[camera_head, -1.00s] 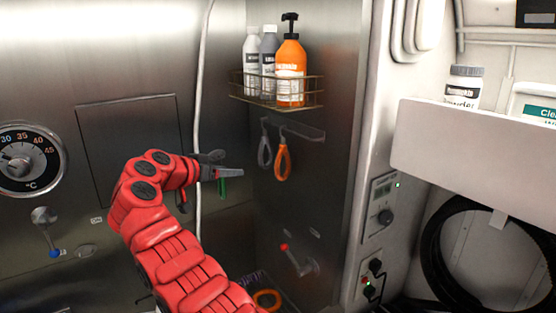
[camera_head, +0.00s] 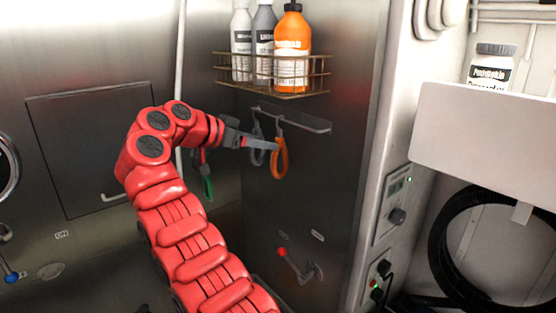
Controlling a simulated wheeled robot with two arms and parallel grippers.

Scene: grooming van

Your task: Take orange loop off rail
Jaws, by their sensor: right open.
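The orange loop (camera_head: 279,160) hangs from a short metal rail (camera_head: 295,117) on the steel wall, under the wire shelf. A grey loop (camera_head: 257,150) hangs just left of it, partly behind my gripper. My right gripper (camera_head: 272,145), on the red arm, is open and its fingers point right, with the tips at the upper left side of the orange loop. I cannot tell whether they touch it. A green loop (camera_head: 208,187) hangs further left, partly behind the arm. My left gripper is not in view.
A wire shelf (camera_head: 270,80) with an orange bottle (camera_head: 292,45) and two grey bottles stands above the rail. A tap with a red-tipped lever (camera_head: 300,265) is below. A white ledge (camera_head: 485,135) and a coiled black hose (camera_head: 440,245) are at the right.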

